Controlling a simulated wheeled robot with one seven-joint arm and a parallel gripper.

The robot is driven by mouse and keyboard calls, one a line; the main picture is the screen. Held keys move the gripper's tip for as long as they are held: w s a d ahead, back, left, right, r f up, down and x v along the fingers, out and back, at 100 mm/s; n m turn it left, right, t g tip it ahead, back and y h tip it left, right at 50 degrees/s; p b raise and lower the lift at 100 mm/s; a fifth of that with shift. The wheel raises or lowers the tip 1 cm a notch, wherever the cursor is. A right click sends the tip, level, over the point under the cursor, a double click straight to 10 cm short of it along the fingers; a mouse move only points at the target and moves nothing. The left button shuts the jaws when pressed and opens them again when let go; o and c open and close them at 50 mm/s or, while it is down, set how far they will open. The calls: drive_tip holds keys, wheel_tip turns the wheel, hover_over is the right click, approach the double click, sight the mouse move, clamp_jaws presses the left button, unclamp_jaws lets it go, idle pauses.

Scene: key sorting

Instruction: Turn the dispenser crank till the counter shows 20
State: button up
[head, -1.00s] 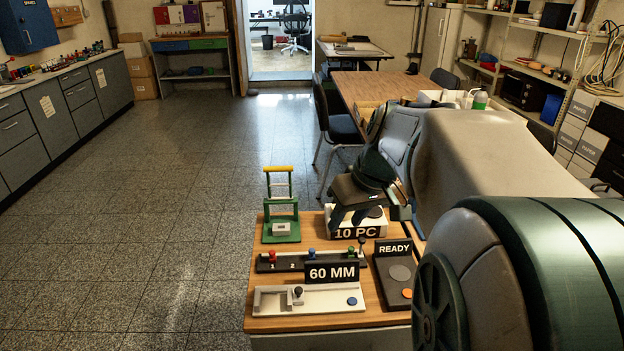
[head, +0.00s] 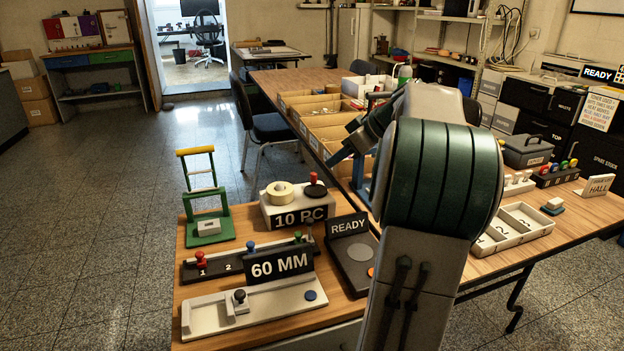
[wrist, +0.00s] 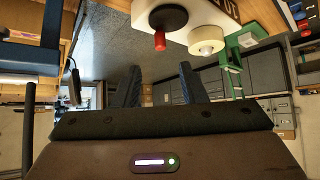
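The dispenser (head: 268,213) is a white box on the small wooden table, with a cream ring on top and a sign (head: 300,217) reading "10 PC". Its crank (head: 315,185) is a dark disc with an upright red knob, at the box's right end. In the wrist view, upside down, the crank (wrist: 160,40) shows above the fingertips, with the cream ring (wrist: 207,40) beside it. My gripper (head: 338,160) is raised behind and right of the crank, clear of it. In the wrist view my gripper's two fingers (wrist: 159,78) are apart with nothing between them.
A green frame (head: 208,230), a numbered lever strip (head: 195,272), a "60 MM" gauge (head: 200,318) and a "READY" panel (head: 343,278) crowd the small table. A long table (head: 480,268) with trays stands right. Open floor (head: 100,200) lies left.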

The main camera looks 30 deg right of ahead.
sight(315, 174)
drive_tip(key=b+x, duration=0.2)
drive_tip(key=x, duration=0.8)
drive_tip(key=shift+w+a, duration=0.1)
clamp_jaws()
